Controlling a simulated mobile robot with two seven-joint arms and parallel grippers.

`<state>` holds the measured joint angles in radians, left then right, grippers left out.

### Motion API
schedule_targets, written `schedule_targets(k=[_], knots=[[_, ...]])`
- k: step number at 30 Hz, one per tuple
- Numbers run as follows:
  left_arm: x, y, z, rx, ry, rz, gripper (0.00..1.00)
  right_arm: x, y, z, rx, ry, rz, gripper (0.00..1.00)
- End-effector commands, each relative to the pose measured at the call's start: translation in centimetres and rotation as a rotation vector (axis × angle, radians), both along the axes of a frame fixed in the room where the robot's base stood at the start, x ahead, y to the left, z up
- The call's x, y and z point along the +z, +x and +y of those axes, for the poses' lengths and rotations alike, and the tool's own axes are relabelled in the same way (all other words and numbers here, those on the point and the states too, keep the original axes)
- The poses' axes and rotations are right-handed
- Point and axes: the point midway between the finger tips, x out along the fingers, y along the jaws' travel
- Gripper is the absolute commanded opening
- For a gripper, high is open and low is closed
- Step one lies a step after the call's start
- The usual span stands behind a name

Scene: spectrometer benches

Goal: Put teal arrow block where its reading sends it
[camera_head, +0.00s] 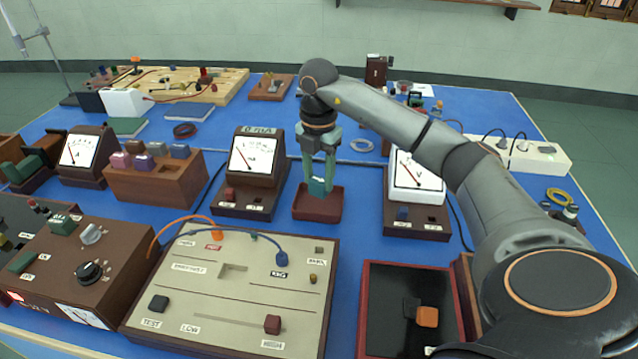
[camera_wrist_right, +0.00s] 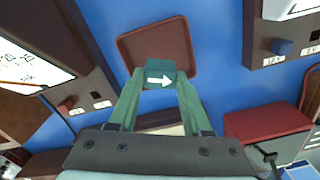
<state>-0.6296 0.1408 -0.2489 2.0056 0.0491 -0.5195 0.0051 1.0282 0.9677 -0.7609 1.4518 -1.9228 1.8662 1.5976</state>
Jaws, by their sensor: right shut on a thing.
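The teal arrow block (camera_head: 317,187) is between the fingers of my right gripper (camera_head: 319,183), at a small dark red tray (camera_head: 316,217). In the right wrist view the block (camera_wrist_right: 165,66) shows a white arrow pointing right, and the green fingers of the gripper (camera_wrist_right: 158,84) close on it from both sides. The tray (camera_wrist_right: 125,50) lies under it; I cannot tell whether the block touches the tray floor. A beige panel (camera_head: 225,335) in front has a recess (camera_head: 233,269), orange and blue leads, and labels including TEST, LOW and HIGH. My left gripper is not in view.
Analogue meters stand left (camera_head: 253,160) and right (camera_head: 413,175) of the tray. A wooden block holder (camera_head: 155,185) is farther left. A dark red-rimmed tray (camera_head: 364,315) with an orange-and-black piece is at front right. My right arm crosses the right side.

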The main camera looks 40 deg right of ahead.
Motion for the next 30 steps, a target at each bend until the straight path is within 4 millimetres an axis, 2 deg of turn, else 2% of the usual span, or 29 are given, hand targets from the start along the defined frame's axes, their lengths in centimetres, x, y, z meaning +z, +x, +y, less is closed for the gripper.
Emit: schedule_targets(k=[4,10,21,22,30], knots=[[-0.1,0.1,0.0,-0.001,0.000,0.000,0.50,-0.9,0.5,-0.5,-0.001,0.001,0.001,0.00],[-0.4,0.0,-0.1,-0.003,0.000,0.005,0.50,-3.7,0.4,-0.5,0.000,0.000,0.002,0.00],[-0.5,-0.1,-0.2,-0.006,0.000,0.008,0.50,-4.2,0.4,-0.5,0.000,0.000,0.000,0.00],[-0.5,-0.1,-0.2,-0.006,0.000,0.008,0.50,-4.2,0.4,-0.5,0.000,0.000,0.000,0.50],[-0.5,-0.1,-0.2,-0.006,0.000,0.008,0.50,-4.1,0.4,-0.5,-0.001,0.000,0.000,0.79]])
